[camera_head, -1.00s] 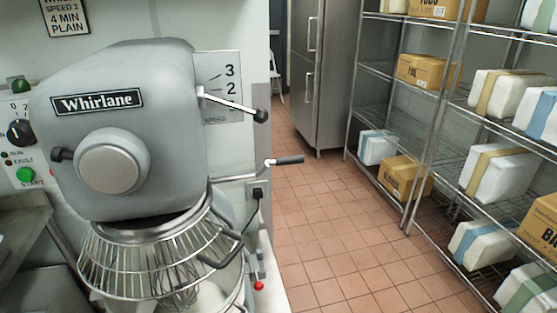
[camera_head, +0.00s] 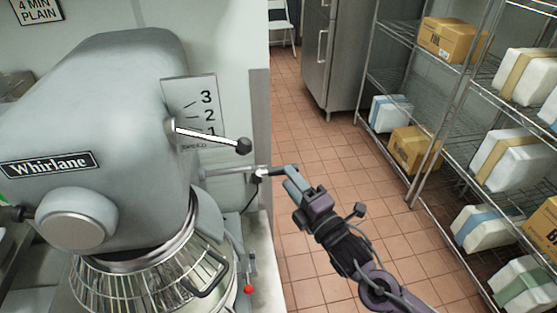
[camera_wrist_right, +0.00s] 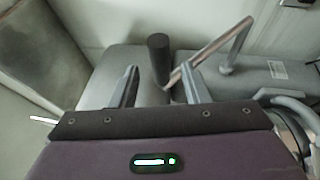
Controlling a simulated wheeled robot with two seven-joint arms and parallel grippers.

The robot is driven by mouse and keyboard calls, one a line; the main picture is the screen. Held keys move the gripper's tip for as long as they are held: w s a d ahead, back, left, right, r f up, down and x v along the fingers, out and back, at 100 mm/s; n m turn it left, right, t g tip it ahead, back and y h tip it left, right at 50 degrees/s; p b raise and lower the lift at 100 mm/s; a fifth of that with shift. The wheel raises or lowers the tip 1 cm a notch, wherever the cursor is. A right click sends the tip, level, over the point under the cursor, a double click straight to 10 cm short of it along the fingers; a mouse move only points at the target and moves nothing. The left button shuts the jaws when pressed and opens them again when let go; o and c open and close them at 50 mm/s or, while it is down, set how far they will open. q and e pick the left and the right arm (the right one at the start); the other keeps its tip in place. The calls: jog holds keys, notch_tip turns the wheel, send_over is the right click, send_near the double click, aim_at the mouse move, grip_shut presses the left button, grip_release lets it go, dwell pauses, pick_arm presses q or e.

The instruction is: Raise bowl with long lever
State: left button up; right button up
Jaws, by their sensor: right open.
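The grey Whirlane mixer (camera_head: 110,110) fills the left of the head view. Its wire guard (camera_head: 140,281) is at the bottom; the bowl below is mostly hidden. The long lever (camera_head: 228,172) sticks out to the right from the mixer's side, low down. My right gripper (camera_head: 282,177) is at its outer end and hides the black grip in that view. In the right wrist view, the black grip (camera_wrist_right: 158,58) stands in the gap between the open fingers of my right gripper (camera_wrist_right: 160,84); I cannot tell whether they touch it. My left gripper is not in view.
A shorter speed lever (camera_head: 212,136) with a black knob sits just above the long lever, before a numbered plate (camera_head: 192,100). A red knob (camera_head: 248,289) is below. Wire shelves (camera_head: 415,203) with boxes stand at the right. The tiled floor (camera_head: 315,150) between is clear.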

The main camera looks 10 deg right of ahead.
jog(key=p+x, duration=0.1)
jog(key=x, duration=0.3)
jog(key=shift+w+r, duration=0.15)
jog(key=shift+w, duration=0.15)
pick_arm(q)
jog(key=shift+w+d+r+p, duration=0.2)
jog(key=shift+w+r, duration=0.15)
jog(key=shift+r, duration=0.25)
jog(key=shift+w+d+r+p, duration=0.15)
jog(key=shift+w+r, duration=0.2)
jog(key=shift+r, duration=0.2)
pick_arm(e)
jog(key=shift+w+a, duration=0.35)
jog(key=shift+w, duration=0.25)
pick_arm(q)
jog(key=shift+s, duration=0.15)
pick_arm(e)
grip_shut()
